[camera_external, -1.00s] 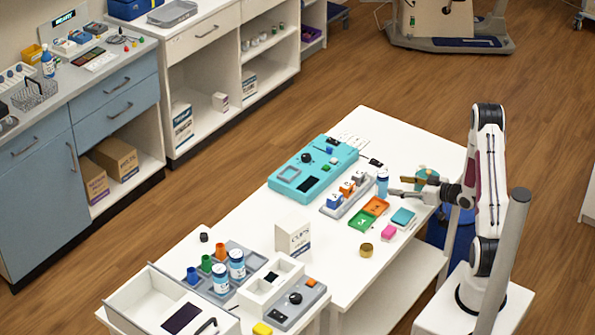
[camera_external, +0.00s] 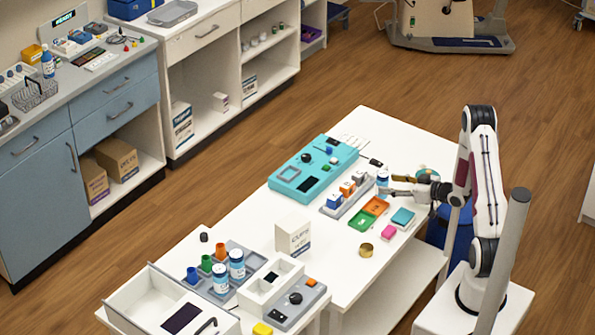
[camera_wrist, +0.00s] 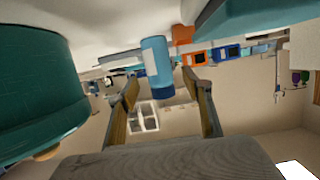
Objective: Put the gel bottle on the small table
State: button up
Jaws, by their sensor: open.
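The gel bottle (camera_external: 383,178), with a white body and blue label, stands upright on the long white table (camera_external: 262,215), near its right edge. In the wrist view the bottle (camera_wrist: 155,62) shows as a blue and white cylinder between the finger ends. My gripper (camera_external: 384,187) is open, low over the table, with its fingers reaching left to the bottle. In the wrist view the two fingers (camera_wrist: 159,77) are spread either side of the bottle; I cannot tell whether either touches it. Which table is the small one is not clear.
A grey rack with cubes (camera_external: 346,195), orange and green trays (camera_external: 362,221) and a teal box (camera_external: 403,217) are close to the bottle. A teal round object (camera_wrist: 38,85) is close on the wrist view's left. A white carton (camera_external: 292,236) stands further down the table.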

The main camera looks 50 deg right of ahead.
aim_at(382, 182)
jog(key=shift+x, duration=2.15)
jog(key=c, duration=1.4)
jog(key=shift+r, duration=0.15)
jog(key=shift+r, duration=4.9)
